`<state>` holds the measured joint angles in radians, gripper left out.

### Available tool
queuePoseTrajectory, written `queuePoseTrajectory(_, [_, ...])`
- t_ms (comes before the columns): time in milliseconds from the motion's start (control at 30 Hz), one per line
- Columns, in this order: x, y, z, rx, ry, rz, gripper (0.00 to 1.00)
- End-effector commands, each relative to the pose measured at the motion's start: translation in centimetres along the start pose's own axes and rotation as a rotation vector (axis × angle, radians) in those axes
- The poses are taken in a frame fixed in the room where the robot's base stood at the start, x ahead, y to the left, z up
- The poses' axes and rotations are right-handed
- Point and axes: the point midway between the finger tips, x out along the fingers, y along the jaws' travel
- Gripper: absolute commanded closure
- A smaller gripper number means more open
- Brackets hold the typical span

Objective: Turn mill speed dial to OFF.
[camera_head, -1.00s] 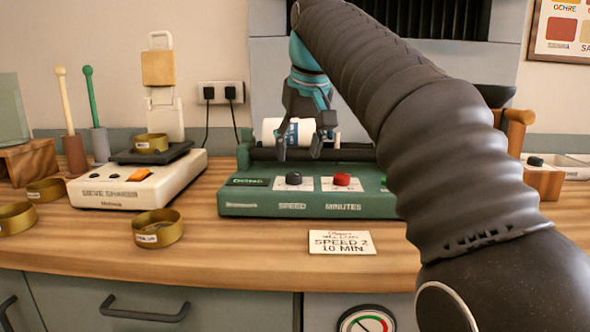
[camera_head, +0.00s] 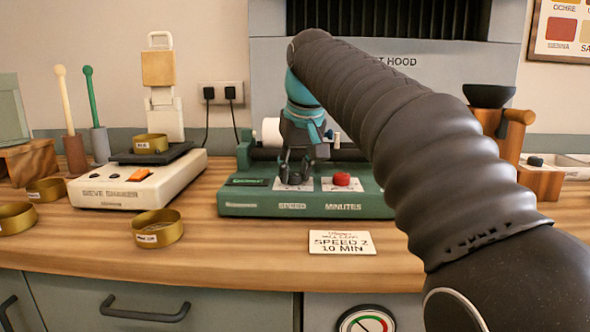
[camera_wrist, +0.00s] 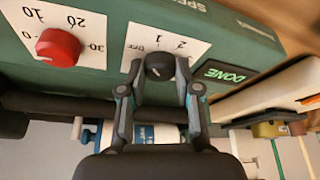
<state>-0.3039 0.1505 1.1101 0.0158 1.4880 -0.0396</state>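The mill (camera_head: 240,208) is a green unit on the wooden counter. Its black speed dial (camera_wrist: 160,67) sits on a white label with OFF and number marks, seen upside down in the wrist view. I cannot tell clearly which mark the dial points to. My gripper (camera_head: 294,182) points down over the speed dial. The wrist view shows its fingertips (camera_wrist: 160,72) on either side of the dial, with gaps between them and it. In the head view my gripper hides most of the dial.
The red minutes dial (camera_head: 341,179) is right of the speed dial. A white jar (camera_head: 271,132) lies on the rollers behind. A card (camera_head: 342,243) reading "SPEED 2, 10 MIN" lies in front. The sieve shaker (camera_head: 125,190) and brass pans (camera_head: 157,228) stand left.

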Motion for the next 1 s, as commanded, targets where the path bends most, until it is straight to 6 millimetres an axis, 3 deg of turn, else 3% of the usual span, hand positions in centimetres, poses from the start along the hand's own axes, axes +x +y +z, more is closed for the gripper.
queuePoseTrajectory(267, [0.06, 0.1, 0.0, -0.046, -0.002, -0.019, 1.0])
queuePoseTrajectory(700, [0.09, 0.35, -0.07, -0.357, -0.002, -0.148, 1.0])
queuePoseTrajectory(1000, [0.11, 0.32, -0.04, -0.391, -0.002, -0.163, 1.0])
